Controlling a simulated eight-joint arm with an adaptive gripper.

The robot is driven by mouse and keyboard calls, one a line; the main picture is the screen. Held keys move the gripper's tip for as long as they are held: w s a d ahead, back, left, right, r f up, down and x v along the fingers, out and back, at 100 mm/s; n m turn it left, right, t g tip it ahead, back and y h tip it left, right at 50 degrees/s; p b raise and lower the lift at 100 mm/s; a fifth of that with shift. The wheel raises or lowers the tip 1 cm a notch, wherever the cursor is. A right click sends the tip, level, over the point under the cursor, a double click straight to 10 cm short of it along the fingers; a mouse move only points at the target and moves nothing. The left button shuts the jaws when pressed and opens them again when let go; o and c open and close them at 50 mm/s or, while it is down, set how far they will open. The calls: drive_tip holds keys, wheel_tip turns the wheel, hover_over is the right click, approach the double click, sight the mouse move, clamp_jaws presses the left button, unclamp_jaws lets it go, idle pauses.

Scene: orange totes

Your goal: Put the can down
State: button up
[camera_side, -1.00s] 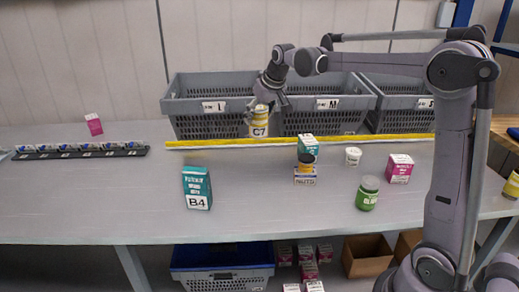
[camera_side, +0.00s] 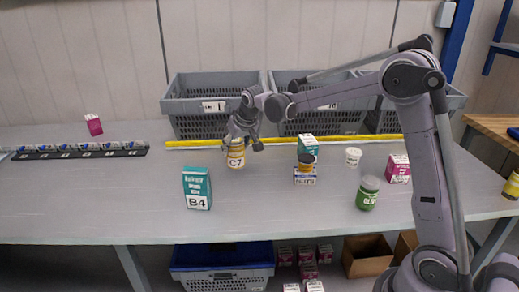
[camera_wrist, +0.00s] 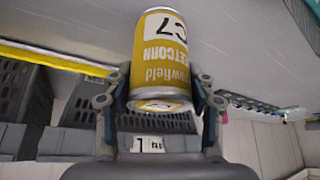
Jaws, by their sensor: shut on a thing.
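The can (camera_side: 236,155) is yellow with a white label marked C7, and "sweetcorn" lettering shows on it in the wrist view (camera_wrist: 160,62). My gripper (camera_side: 243,140) is shut on the can, with one finger on each side of it in the wrist view (camera_wrist: 161,98). In the side view the can is upright over the grey table (camera_side: 120,205), in front of the yellow strip. I cannot tell whether its base touches the table.
A teal box marked B4 (camera_side: 197,188) stands to the front left. Stacked small goods (camera_side: 305,175), a white tub (camera_side: 353,157), a green jar (camera_side: 367,193) and a pink box (camera_side: 398,168) stand to the right. Grey totes (camera_side: 205,125) line the back. The table between B4 and the stack is clear.

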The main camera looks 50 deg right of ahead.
drive_tip(key=shift+w+a+f, duration=0.35)
drive_tip(key=shift+a+f, duration=0.05)
drive_tip(key=shift+f, duration=0.6)
drive_tip(key=shift+w+a+f, duration=0.3)
drive_tip(key=shift+a+f, duration=0.15)
drive_tip(key=shift+f, duration=0.5)
drive_tip(key=shift+w+a+f, duration=0.35)
drive_tip(key=shift+a+f, duration=0.05)
drive_tip(key=shift+f, duration=0.6)
drive_tip(key=shift+f, duration=0.2)
drive_tip(key=o, duration=1.4)
drive_tip(key=shift+o, duration=0.2)
drive_tip(key=shift+r, duration=0.1)
drive_tip(key=v, duration=1.1)
drive_tip(key=s+a+r+n, duration=0.1)
drive_tip(key=s+a+r, duration=0.1)
drive_tip(key=s, duration=0.6)
drive_tip(key=s+a+r+n, duration=0.1)
drive_tip(key=s+a, duration=0.1)
drive_tip(key=s, duration=0.5)
drive_tip(key=s+a+f+n+t+y, duration=0.1)
drive_tip(key=s+f, duration=0.4)
drive_tip(key=s, duration=0.6)
drive_tip(key=shift+s+a+y, duration=0.3)
drive_tip(key=shift+s, duration=0.05)
